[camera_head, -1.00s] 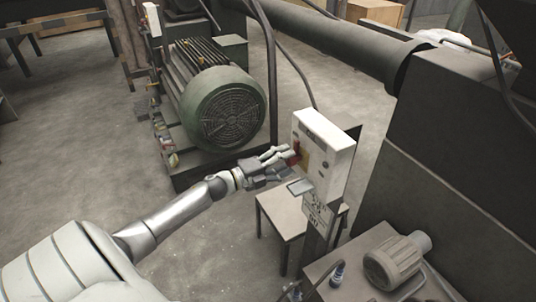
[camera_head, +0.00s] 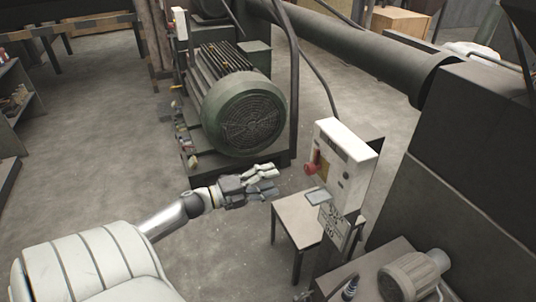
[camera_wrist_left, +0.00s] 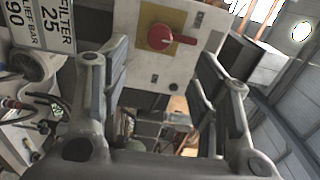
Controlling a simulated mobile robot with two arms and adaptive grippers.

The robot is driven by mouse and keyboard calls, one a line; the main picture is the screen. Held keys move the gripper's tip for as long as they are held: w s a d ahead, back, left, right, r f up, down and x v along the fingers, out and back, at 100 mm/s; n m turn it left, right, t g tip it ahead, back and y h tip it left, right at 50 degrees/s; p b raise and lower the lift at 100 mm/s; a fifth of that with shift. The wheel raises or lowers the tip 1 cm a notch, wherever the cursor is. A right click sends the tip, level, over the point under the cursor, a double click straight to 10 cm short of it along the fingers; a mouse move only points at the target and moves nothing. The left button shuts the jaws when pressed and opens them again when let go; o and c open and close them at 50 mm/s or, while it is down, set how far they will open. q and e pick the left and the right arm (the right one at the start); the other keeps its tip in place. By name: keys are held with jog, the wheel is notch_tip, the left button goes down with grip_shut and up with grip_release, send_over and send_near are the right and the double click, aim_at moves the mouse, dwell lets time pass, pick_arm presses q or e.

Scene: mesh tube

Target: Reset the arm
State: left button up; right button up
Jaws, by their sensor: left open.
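My left gripper (camera_head: 268,183) is open and empty in the head view, left of the white control box (camera_head: 345,160) and apart from it. The box carries a red knob (camera_head: 312,168) on a yellow plate. In the left wrist view the two fingers (camera_wrist_left: 152,100) stand wide apart, with the box (camera_wrist_left: 165,70) and its red rotary knob (camera_wrist_left: 160,38) showing between and beyond them. My right gripper is not in view.
A large green motor (camera_head: 243,112) stands behind my left gripper. A small table (camera_head: 297,222) is below the box. A grey motor (camera_head: 412,275) sits on a bench at lower right. Open floor (camera_head: 90,140) lies to the left.

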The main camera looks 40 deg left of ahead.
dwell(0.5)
pick_arm(q)
jog(key=s+a+f+n+g+y, duration=0.1)
jog(key=s+f+n+y, duration=0.15)
jog(key=f, duration=0.35)
jog(key=s+a+f+n+y, duration=0.1)
jog(key=f+n+y, duration=0.1)
jog(key=f+n, duration=0.35)
jog(key=s+a+f+n+g+y, duration=0.1)
jog(key=a+f+y, duration=0.1)
jog(key=f, duration=0.6)
jog(key=s+d+f+n+g+y, duration=0.1)
jog(key=s+d+f+n+g, duration=0.15)
jog(key=s+f, duration=0.4)
jog(key=s+d+f+n+g+y, duration=0.1)
jog(key=s+f+n+g, duration=0.15)
jog(key=f, duration=0.75)
jog(key=s+d+f+n+g, duration=0.2)
jog(key=s+d+f, duration=0.3)
jog(key=s, duration=0.4)
jog(key=s+d+f+n+g+h, duration=0.1)
jog(key=s+d+f+n+g, duration=0.1)
jog(key=s+d+f, duration=0.4)
jog(key=s+d+f+n+g, duration=0.2)
jog(key=s+d+f+g, duration=0.2)
jog(key=s+d, duration=0.5)
jog(key=s+f, duration=0.2)
jog(key=s, duration=0.1)
jog(key=shift+s+g+h, duration=0.3)
jog(key=shift+s+h, duration=0.05)
